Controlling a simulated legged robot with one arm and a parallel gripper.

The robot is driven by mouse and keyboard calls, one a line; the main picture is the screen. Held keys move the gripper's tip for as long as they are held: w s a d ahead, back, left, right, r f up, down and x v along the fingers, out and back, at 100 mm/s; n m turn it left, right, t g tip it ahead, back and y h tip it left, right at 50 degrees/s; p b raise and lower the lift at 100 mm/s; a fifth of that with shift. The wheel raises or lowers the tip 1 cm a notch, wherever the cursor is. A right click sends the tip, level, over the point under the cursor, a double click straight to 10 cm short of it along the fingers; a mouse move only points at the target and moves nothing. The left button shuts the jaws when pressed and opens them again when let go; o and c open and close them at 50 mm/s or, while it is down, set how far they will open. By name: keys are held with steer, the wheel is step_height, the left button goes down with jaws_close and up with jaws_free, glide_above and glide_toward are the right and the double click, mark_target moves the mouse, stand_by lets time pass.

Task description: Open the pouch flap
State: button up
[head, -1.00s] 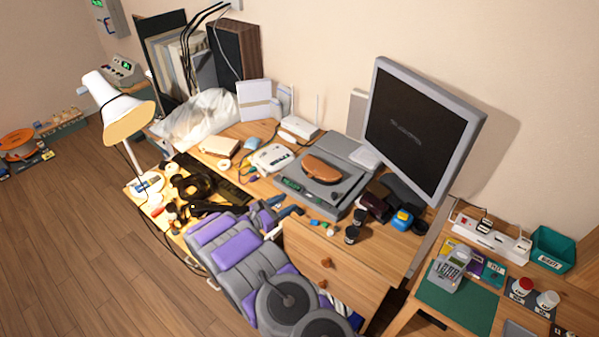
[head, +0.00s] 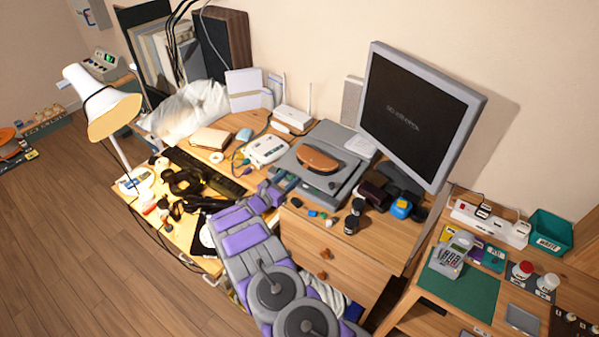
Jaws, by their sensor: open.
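The pouch (head: 318,159) is a small brown, rounded leather-like case lying on a flat grey device on the desk. Its flap appears closed, though the picture is too small to show the flap's edge clearly. My gripper (head: 281,186), at the end of my purple and grey arm, is just left of and nearer than the pouch, by the front left corner of the grey device. It is open and apart from the pouch. The fingers are small and partly blend with the device.
The grey device (head: 300,180) sits under the pouch. A monitor (head: 415,115) stands to the right, and a white router (head: 292,118) behind. Dark jars (head: 352,220) and small coloured pieces lie in front.

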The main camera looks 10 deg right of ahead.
mark_target(308, 165)
steer(key=x, duration=0.4)
steer(key=b+x, duration=0.1)
steer(key=x, duration=0.1)
steer(key=shift+s+d+f, duration=0.1)
steer(key=shift+s+d, duration=0.15)
steer(key=shift+d, duration=0.25)
steer(key=shift+w+d, duration=0.25)
steer(key=shift+w, duration=0.1)
steer(key=shift+a, duration=0.3)
steer(key=shift+d, duration=0.3)
steer(key=c, duration=0.5)
steer(key=shift+a, duration=0.2)
jaws_close()
